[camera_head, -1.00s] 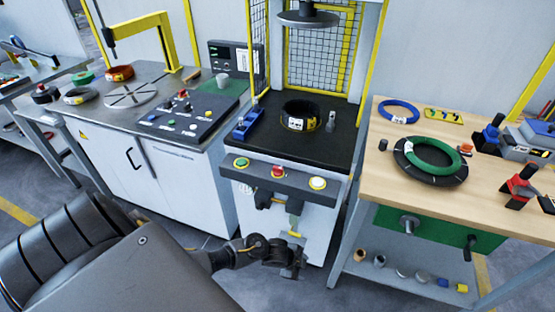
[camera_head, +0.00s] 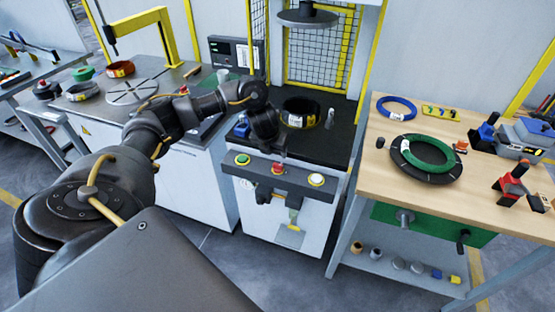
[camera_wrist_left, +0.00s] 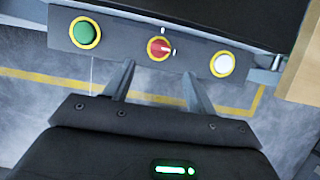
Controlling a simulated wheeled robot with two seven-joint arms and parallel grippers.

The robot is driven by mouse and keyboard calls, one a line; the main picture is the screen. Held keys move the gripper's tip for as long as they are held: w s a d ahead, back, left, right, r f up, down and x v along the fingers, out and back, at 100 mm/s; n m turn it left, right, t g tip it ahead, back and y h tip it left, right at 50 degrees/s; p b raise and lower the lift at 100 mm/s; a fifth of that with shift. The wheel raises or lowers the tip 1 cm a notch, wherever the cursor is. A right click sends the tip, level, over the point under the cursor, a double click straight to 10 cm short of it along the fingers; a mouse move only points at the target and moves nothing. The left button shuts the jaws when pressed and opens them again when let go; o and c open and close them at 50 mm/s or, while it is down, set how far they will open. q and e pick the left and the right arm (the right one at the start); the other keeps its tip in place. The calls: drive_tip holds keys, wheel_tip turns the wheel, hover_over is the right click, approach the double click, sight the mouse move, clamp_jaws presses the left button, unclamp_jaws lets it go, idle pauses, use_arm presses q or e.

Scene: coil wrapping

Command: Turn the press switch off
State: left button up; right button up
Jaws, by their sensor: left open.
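The press's front panel (camera_head: 300,181) carries a green button (camera_head: 242,159), a red switch (camera_head: 278,169) in the middle and a white button (camera_head: 316,180). The panel also shows in the left wrist view, with the red switch (camera_wrist_left: 159,48) bearing a pale pointer towards the right. My left gripper (camera_head: 279,155) is just above the red switch in the head view. In the left wrist view its open fingers (camera_wrist_left: 156,68) point at the panel, one on each side of the switch's line, apparently short of it. My right gripper is not in view.
A black coil (camera_head: 300,113) lies on the press bed, behind my gripper, under the round press head (camera_head: 307,18). The wooden table (camera_head: 375,150) with a green coil (camera_head: 428,152) stands at right. A grey cabinet bench (camera_head: 205,180) stands at left.

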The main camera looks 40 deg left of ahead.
sight(278, 164)
use_arm(q)
drive_tip(key=x, duration=1)
drive_tip(key=shift+f+b, duration=0.15)
drive_tip(key=shift+b, duration=0.2)
drive_tip(key=shift+c, duration=0.3)
drive_tip(key=c, duration=0.9)
